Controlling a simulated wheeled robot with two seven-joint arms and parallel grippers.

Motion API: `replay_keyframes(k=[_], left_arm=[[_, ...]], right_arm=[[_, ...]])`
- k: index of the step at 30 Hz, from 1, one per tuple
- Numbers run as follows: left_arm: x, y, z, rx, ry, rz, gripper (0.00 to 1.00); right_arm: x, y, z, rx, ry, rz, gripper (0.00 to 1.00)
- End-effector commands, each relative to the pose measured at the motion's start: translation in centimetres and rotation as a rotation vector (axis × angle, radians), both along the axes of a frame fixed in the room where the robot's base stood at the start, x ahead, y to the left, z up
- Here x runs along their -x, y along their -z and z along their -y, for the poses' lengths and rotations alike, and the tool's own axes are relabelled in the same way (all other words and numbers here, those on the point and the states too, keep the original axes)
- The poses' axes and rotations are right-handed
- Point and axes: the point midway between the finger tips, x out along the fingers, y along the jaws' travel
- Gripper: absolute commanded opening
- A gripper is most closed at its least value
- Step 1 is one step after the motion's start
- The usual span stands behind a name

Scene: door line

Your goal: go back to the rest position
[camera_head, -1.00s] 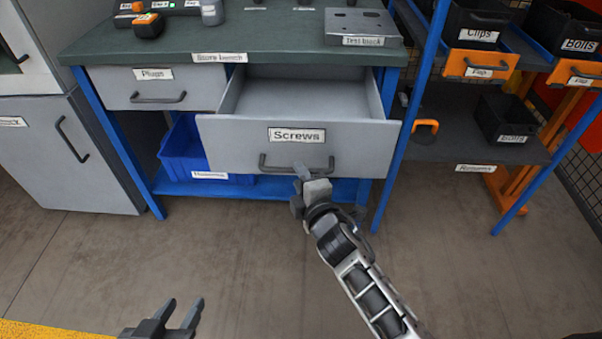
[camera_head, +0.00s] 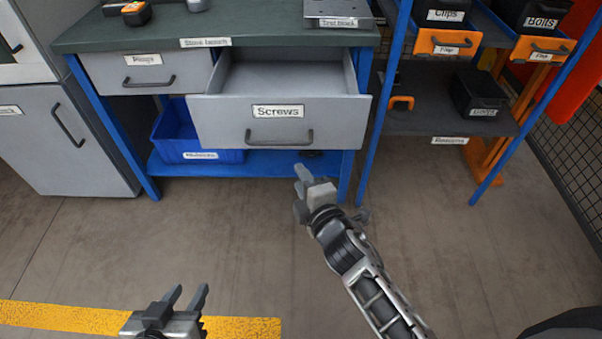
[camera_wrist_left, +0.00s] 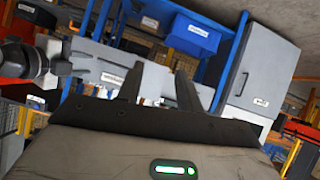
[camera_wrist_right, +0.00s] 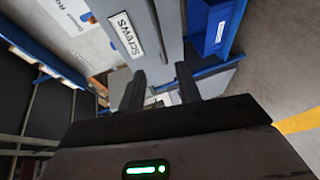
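My right gripper (camera_head: 302,180) is below and in front of the Screws drawer (camera_head: 232,134), apart from its handle (camera_head: 279,137). In the right wrist view its two fingers (camera_wrist_right: 160,88) stand apart with nothing between them. The Screws drawer is pulled out and looks empty inside. My left gripper (camera_head: 187,298) is low at the front, above the floor near the yellow line. Its fingers also stand apart and empty in the left wrist view (camera_wrist_left: 160,85).
The bench (camera_head: 130,37) has a closed Plugs drawer (camera_head: 125,73) and a blue bin (camera_head: 172,138) below. A grey cabinet (camera_head: 60,140) stands left. A shelf rack (camera_head: 425,115) with labelled bins stands right. The floor (camera_head: 200,240) in front is clear.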

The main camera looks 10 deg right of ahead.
Motion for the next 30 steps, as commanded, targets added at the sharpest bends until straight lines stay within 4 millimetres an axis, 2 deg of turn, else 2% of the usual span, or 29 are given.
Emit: replay_keyframes(k=[6, 8, 11, 15, 18, 21, 24, 30], left_arm=[[-0.1, -0.2, 0.0, 0.001, -0.001, 0.004, 0.36], [-0.1, -0.3, 0.0, 0.001, 0.0, 0.003, 0.36], [-0.1, -0.7, 0.0, -0.002, 0.0, 0.004, 0.36], [0.0, -1.3, -0.1, -0.011, 0.002, 0.0, 0.36], [0.1, -1.3, -0.1, -0.018, 0.002, -0.005, 0.36], [0.3, -0.9, -0.2, -0.026, 0.004, -0.014, 0.36], [0.4, -0.5, -0.2, -0.032, 0.005, -0.021, 0.36], [0.4, -0.5, -0.2, -0.033, 0.007, -0.02, 0.36]], right_arm=[[0.1, 0.0, 0.1, -0.005, 0.002, -0.003, 0.34], [0.7, 0.3, 0.4, -0.048, 0.015, -0.025, 0.34], [3.6, 1.0, 1.6, -0.267, 0.083, -0.122, 0.34], [10.1, 1.9, 3.1, -0.761, 0.245, -0.341, 0.34], [14.1, 1.9, 3.2, -1.071, 0.358, -0.488, 0.34], [16.8, 1.5, 2.9, -1.28, 0.438, -0.592, 0.34], [18.0, 1.3, 2.6, -1.377, 0.477, -0.642, 0.34], [18.1, 1.4, 2.5, -1.394, 0.483, -0.649, 0.34]])
